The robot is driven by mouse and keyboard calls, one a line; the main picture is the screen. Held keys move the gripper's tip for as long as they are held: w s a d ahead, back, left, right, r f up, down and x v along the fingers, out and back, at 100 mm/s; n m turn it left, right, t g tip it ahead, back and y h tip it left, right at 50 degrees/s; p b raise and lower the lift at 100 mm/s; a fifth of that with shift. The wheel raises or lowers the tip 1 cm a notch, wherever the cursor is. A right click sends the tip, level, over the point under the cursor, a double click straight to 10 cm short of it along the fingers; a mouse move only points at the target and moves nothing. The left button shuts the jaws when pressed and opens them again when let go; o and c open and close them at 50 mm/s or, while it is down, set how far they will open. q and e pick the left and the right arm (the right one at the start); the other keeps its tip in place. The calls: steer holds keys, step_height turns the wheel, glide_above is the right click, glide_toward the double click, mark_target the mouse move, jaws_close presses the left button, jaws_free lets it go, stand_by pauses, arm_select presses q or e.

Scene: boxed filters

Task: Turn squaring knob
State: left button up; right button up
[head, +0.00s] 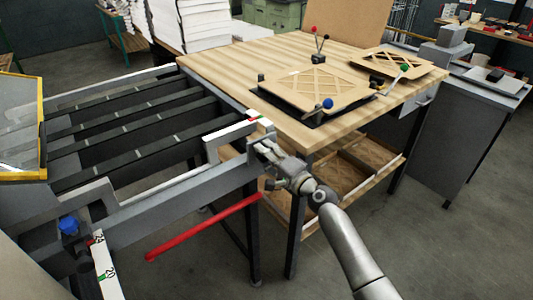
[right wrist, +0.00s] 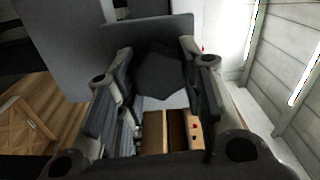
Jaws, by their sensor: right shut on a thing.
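My right gripper (head: 264,148) is at the near right corner of the conveyor frame, beside the wooden table. In the right wrist view its fingers (right wrist: 157,62) are shut on a dark, many-sided knob (right wrist: 165,78), which I take to be the squaring knob. In the head view the gripper hides this knob. A white scale strip (head: 240,130) with a red and green mark lies just above the gripper. My left gripper is not in view.
The conveyor (head: 130,135) with dark belts fills the left. A blue knob (head: 69,225) and a numbered scale (head: 106,270) are at lower left. A red bar (head: 205,227) sticks out below the frame. The wooden table (head: 235,65) holds a filter frame (head: 315,88).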

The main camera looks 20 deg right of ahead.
steer(key=shift+f+m, duration=0.1)
steer(key=shift+m, duration=0.5)
steer(key=o, duration=1)
steer(key=shift+o, duration=0.2)
steer(key=shift+s+d, duration=0.1)
steer(key=shift+s, duration=0.05)
steer(key=v, duration=1.1)
steer(key=shift+s, duration=0.4)
steer(key=shift+d, duration=0.1)
